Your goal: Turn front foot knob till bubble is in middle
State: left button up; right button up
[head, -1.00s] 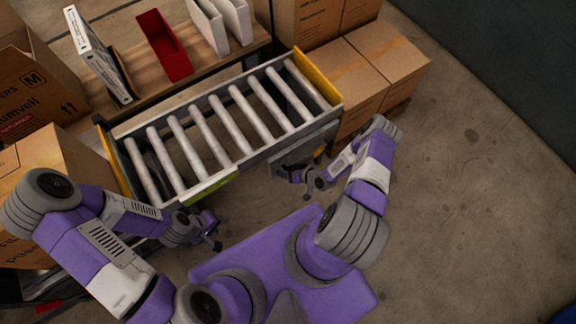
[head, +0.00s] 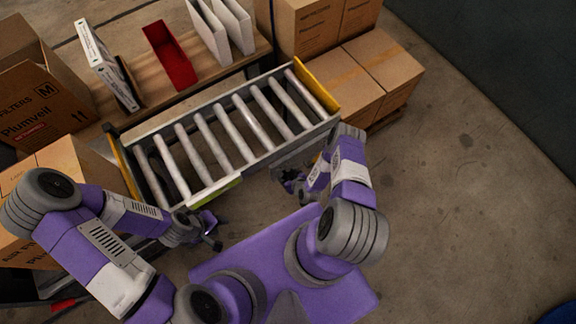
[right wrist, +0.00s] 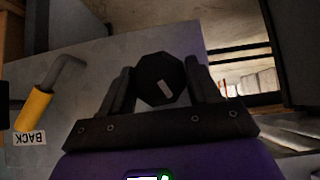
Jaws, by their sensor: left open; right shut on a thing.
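A dark, many-sided knob (right wrist: 153,82) with a small white mark sits between the fingers of my right gripper (right wrist: 161,74) in the right wrist view. The right gripper is shut on it. In the head view that gripper (head: 284,177) is at the near side of the roller conveyor (head: 262,158), low beside its frame; the knob cannot be made out there. A pale strip with a green edge (head: 214,193) lies on the conveyor's near rail; no bubble can be made out. My left gripper (head: 214,232) is open and empty, below the conveyor's near left side.
A yellow-gripped bent handle (right wrist: 36,106) and an upside-down label reading BACK (right wrist: 29,138) are left of the knob. A bench (head: 148,91) with a red bin (head: 169,56) is behind the conveyor. Cartons (head: 376,68) stand at back right. Floor at right is clear.

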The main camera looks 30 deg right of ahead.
jog(key=shift+a+r+n+h+p, duration=0.15)
jog(key=shift+n+h+p, duration=0.3)
jog(key=shift+h, duration=0.25)
jog(key=shift+n+h, duration=0.45)
jog(key=shift+h, duration=0.25)
jog(key=shift+f+n+t+h, duration=0.2)
jog(key=shift+n+t+h, duration=0.2)
jog(key=shift+h, duration=0.3)
jog(key=shift+f+n+h+b, duration=0.1)
jog(key=shift+n+h+b, duration=0.35)
jog(key=shift+h, duration=0.25)
jog(key=shift+n+t+h+b, duration=0.35)
jog(key=shift+h+b, duration=0.25)
jog(key=shift+b, duration=0.15)
jog(key=n+h+b, duration=0.1)
jog(key=h+b, duration=0.1)
jog(key=b, duration=0.1)
jog(key=shift+f+t, duration=0.15)
jog(key=shift+t, duration=0.2)
jog(key=shift+n+h+b, duration=0.6)
jog(key=shift+b, duration=0.25)
jog(key=shift+r+t+b, duration=0.2)
jog(key=shift+t+b, duration=0.1)
jog(key=shift+t, duration=0.2)
jog(key=shift+n, duration=0.3)
